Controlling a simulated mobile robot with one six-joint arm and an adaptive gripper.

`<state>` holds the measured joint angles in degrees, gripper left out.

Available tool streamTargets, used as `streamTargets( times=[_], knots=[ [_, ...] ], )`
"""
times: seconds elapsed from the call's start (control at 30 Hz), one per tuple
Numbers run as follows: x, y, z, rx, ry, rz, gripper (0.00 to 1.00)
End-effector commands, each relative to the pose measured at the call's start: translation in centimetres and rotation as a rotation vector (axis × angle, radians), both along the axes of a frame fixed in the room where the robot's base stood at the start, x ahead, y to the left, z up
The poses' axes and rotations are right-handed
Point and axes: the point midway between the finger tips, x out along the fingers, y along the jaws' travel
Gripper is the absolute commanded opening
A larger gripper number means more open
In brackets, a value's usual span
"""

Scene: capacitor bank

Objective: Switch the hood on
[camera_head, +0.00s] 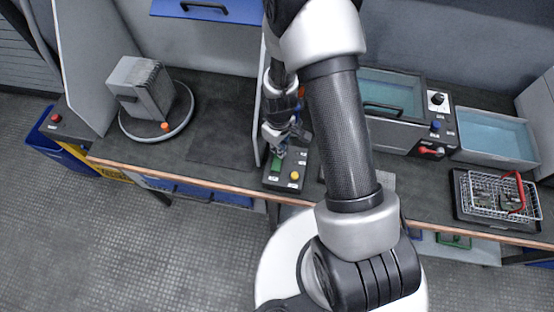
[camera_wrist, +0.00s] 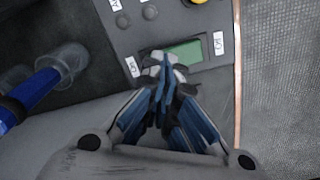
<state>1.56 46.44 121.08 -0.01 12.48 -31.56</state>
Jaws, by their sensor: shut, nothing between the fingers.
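A dark control box (camera_head: 284,183) stands near the bench's front edge. It has a green panel (camera_head: 276,166) and a yellow knob (camera_head: 295,175). In the wrist view the green panel (camera_wrist: 185,54) lies between two white labels, with two small grey round buttons (camera_wrist: 136,17) beyond it. My gripper (camera_head: 279,152) is above the box; its shut, empty fingertips (camera_wrist: 163,68) cover the near end of the green panel. Whether they touch it I cannot tell. Which part is the hood switch I cannot read from the labels.
A grey upright panel (camera_head: 260,110) stands just left of the box. A grey block on a round turntable (camera_head: 183,117) is at left. A blue-lined tank (camera_head: 392,90), a second tray (camera_head: 497,140) and a wire basket (camera_head: 497,194) are at right. The copper-coloured bench edge runs in front.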

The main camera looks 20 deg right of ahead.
Motion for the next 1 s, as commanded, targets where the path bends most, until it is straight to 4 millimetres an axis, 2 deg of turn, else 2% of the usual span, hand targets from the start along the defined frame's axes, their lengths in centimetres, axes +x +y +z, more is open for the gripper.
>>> streamTargets(
  times=[1.0],
  knots=[
    [0.0, 0.0, -1.3, 0.0, 0.0, 0.0, 0.0]
  ],
)
